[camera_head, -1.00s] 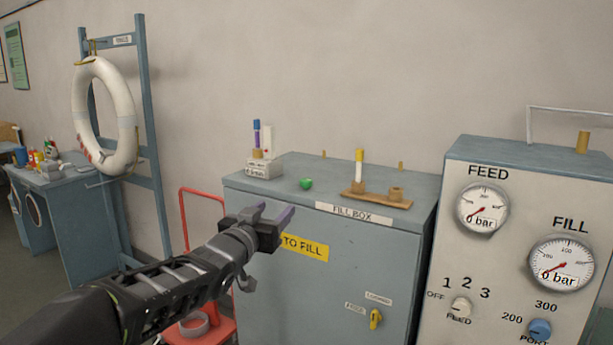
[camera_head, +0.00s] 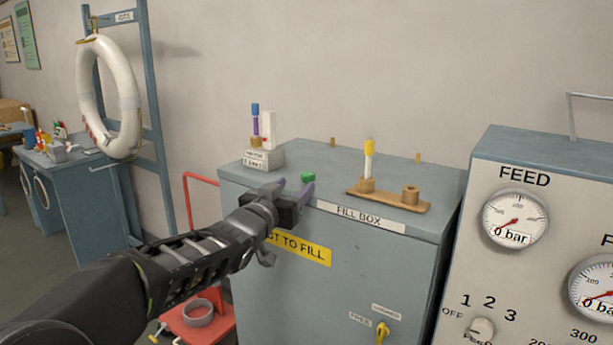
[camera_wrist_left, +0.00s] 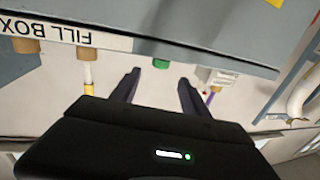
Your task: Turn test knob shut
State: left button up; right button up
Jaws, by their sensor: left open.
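A small green knob-like piece (camera_head: 308,176) sits on top of the grey-blue fill box (camera_head: 380,270), near its front edge. No "test" label is readable on it, so I cannot confirm that it is the test knob. My left gripper (camera_head: 292,188) is open and empty at the box's upper front edge, its fingers just in front of the green piece in the head view. In the left wrist view the green piece (camera_wrist_left: 160,63) shows between and beyond the two open fingertips (camera_wrist_left: 160,78), apparently untouched. My right gripper is out of view.
A white block with coloured tubes (camera_head: 263,158) stands left of the green piece. A wooden holder (camera_head: 388,197) with a yellow-topped tube (camera_head: 369,158) stands to its right. A yellow latch (camera_head: 382,332) is on the box front. A gauge panel (camera_head: 540,240) stands at the right.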

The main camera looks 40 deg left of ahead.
aim_at(305, 176)
pick_arm(q)
jog(key=p+x, duration=0.2)
jog(key=x, duration=0.5)
jog(key=shift+w, duration=0.2)
jog(key=shift+c, duration=0.2)
grip_shut()
